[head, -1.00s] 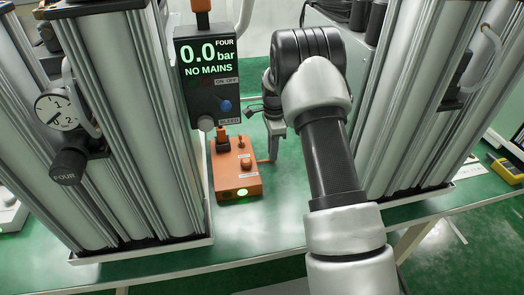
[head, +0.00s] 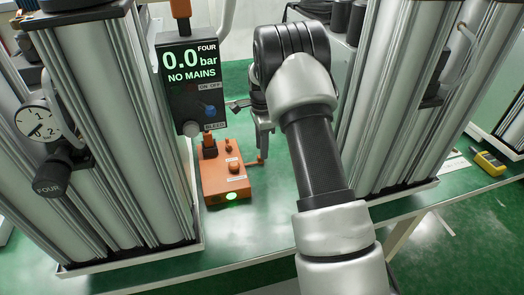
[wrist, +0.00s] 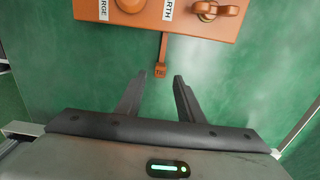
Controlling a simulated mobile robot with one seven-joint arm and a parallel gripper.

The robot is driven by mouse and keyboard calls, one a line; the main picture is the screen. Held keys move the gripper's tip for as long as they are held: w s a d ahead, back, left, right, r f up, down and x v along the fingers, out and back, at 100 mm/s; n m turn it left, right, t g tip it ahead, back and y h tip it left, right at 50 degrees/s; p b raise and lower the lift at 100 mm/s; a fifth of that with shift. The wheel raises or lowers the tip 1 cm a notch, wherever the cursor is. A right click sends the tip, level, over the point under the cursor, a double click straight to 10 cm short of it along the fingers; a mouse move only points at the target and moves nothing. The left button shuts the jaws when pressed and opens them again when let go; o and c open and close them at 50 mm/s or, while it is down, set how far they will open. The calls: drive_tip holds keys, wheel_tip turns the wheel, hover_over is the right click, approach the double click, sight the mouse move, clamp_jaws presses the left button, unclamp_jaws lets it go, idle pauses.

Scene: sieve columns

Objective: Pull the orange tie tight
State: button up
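The orange tie (wrist: 162,50) is a thin strip sticking out from the edge of the orange box (wrist: 200,22), with a small square tab at its free end. In the head view the tie (head: 252,163) shows at the right side of the box (head: 224,182). My gripper (wrist: 160,75) is open and empty. Its two fingers stand either side of the tie's tab, with the tab at the level of the fingertips; I cannot tell whether it lies between them in depth. In the head view my gripper (head: 265,152) is just right of the box and partly hidden by my arm.
A dark panel (head: 195,90) reading "0.0 bar, NO MAINS" hangs above the box. Tall metal columns stand left (head: 130,150) and right (head: 400,110). A yellow meter (head: 489,163) lies far right. The green bench (head: 240,225) is clear in front of the box.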

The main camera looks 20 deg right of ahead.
wheel_tip(320, 180, up, 15)
drive_tip(key=p, duration=0.2)
drive_tip(key=shift+f, duration=0.15)
